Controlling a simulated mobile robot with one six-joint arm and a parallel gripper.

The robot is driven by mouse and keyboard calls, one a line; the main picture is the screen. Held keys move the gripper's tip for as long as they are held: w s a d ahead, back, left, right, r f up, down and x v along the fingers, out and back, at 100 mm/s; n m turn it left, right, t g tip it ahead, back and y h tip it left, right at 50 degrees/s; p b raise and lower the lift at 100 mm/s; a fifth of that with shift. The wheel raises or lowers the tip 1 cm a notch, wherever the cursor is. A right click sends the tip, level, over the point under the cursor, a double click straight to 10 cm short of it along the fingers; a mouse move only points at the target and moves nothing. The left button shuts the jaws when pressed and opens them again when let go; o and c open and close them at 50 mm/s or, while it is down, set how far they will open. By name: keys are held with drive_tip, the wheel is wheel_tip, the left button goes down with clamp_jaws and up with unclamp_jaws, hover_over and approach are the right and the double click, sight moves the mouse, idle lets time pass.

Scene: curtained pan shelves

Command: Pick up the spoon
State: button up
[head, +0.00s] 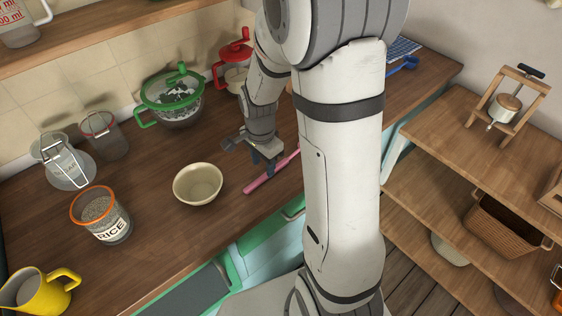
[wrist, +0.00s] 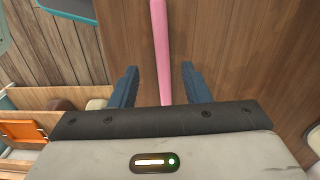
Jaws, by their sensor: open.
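A pink spoon (head: 264,177) lies on the wooden counter (head: 165,165), to the right of a cream bowl. Its pink handle (wrist: 160,40) runs up the middle of the wrist view, between my two fingers. My gripper (head: 266,162) is over the spoon at the counter, with its fingers pointing down. In the wrist view my gripper (wrist: 158,86) is open, with one blue finger on each side of the handle and a gap to each. I cannot tell the exact height of the fingertips above the counter. My arm hides part of the spoon's far end.
The cream bowl (head: 198,184) stands just left of the spoon. A green-rimmed pot (head: 172,98) and a red-lidded pot (head: 235,68) stand behind. A rice jar (head: 101,215) and yellow mug (head: 42,291) are at left. Wooden shelves (head: 450,150) stand at right.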

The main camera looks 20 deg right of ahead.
sight(264, 176)
drive_tip(key=shift+w+d+f+p, duration=0.15)
drive_tip(key=shift+f+p, duration=0.4)
drive_tip(key=shift+f, duration=1.9)
drive_tip(key=shift+c, duration=0.4)
clamp_jaws()
